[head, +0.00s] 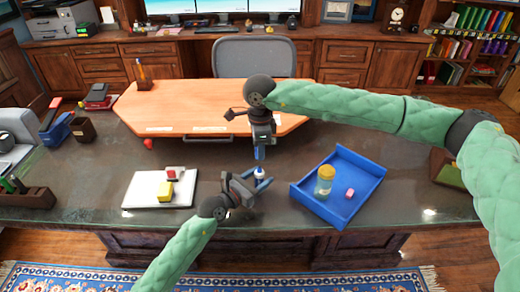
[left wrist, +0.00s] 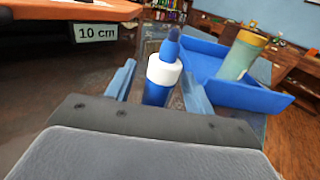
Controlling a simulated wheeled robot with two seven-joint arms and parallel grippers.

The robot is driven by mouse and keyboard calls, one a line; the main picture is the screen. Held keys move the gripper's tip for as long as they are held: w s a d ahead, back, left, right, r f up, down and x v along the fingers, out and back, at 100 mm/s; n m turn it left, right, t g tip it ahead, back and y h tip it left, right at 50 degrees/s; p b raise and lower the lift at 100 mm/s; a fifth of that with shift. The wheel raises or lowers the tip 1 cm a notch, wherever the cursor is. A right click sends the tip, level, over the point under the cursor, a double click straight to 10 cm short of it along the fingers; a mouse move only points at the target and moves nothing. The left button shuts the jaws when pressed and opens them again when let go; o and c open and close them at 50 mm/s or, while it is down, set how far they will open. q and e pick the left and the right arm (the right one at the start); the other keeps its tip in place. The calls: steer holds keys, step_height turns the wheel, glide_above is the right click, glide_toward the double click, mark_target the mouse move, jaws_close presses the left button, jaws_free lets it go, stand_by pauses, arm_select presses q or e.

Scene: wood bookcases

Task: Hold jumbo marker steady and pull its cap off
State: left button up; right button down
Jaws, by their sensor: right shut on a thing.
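The jumbo marker (head: 260,174) stands upright near the middle front of the dark desk. In the left wrist view the marker (left wrist: 163,72) has a blue body, a white collar and a narrower blue tip on top. My left gripper (head: 256,184) is low at the desk, its fingers on either side of the body. A gap shows on the left side in the left wrist view (left wrist: 160,88), so it looks open. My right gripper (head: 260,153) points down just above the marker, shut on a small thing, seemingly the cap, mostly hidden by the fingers.
A blue tray (head: 314,199) on the right holds a yellow-lidded jar (head: 325,181) and a pink block (head: 349,194). A white pad (head: 137,190) on the left bears a yellow block (head: 165,191). An orange raised board (head: 200,108) lies behind.

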arm_select(q)
steer(key=b+v, duration=0.2)
steer(key=v, duration=0.8)
steer(key=shift+s+a, duration=0.2)
steer(key=shift+a, duration=0.1)
arm_select(e)
step_height(320, 180, down, 2)
steer(key=shift+f, duration=0.15)
arm_select(q)
steer(key=shift+s+a, duration=0.45)
arm_select(e)
steer(key=shift+f, duration=0.1)
